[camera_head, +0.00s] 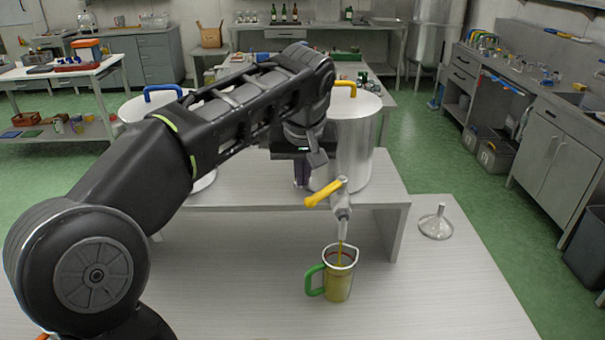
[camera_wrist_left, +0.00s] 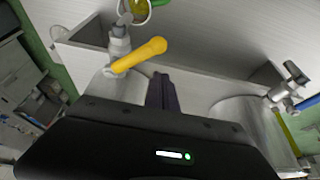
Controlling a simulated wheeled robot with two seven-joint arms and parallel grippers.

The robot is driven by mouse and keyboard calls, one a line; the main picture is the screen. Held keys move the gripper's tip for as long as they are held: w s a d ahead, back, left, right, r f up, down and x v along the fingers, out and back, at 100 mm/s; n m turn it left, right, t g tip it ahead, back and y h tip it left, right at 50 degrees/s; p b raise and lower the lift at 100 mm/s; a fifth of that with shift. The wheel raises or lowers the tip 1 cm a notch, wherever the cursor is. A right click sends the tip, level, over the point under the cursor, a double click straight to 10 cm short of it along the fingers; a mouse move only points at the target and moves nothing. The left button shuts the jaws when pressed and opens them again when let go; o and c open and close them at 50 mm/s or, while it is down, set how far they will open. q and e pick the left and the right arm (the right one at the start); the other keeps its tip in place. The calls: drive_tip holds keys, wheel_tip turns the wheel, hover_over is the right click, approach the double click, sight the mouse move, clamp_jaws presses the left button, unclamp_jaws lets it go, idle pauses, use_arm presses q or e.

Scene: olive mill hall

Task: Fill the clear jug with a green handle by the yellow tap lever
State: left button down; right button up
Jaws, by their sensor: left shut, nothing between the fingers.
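The clear jug with a green handle (camera_head: 340,277) stands upright on the lower bench top, under the spout of the tap (camera_head: 343,210). A thin yellow-green stream runs from the spout into it, and similar liquid fills much of it. The jug shows partly at the top of the left wrist view (camera_wrist_left: 141,10). The yellow tap lever (camera_head: 324,193) is turned sideways, pointing left; it also shows in the left wrist view (camera_wrist_left: 140,55). My left gripper (camera_head: 302,183) is shut and empty, beside the lever and apart from it. Its closed fingers (camera_wrist_left: 162,88) show in the wrist view. My right gripper is out of view.
The tap's steel drum (camera_head: 355,145) stands on a raised shelf (camera_head: 385,182). A second drum with a blue handle (camera_head: 150,103) stands to its left, partly behind my arm. A blue-levered tap (camera_wrist_left: 304,102) shows in the wrist view.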

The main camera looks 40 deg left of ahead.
sight(318, 198)
use_arm(q)
wheel_tip(318, 198, down, 3)
drive_tip(key=shift+f+b, duration=0.1)
drive_tip(key=shift+b, duration=1.1)
drive_tip(key=shift+d, duration=0.15)
drive_tip(key=shift+d, duration=0.45)
drive_tip(key=shift+s+d+b, duration=0.15)
drive_tip(key=shift+d, duration=0.6)
drive_tip(key=shift+s+d+b, duration=0.1)
drive_tip(key=shift+d+b, duration=0.05)
drive_tip(key=shift+d, duration=0.6)
idle(4.5)
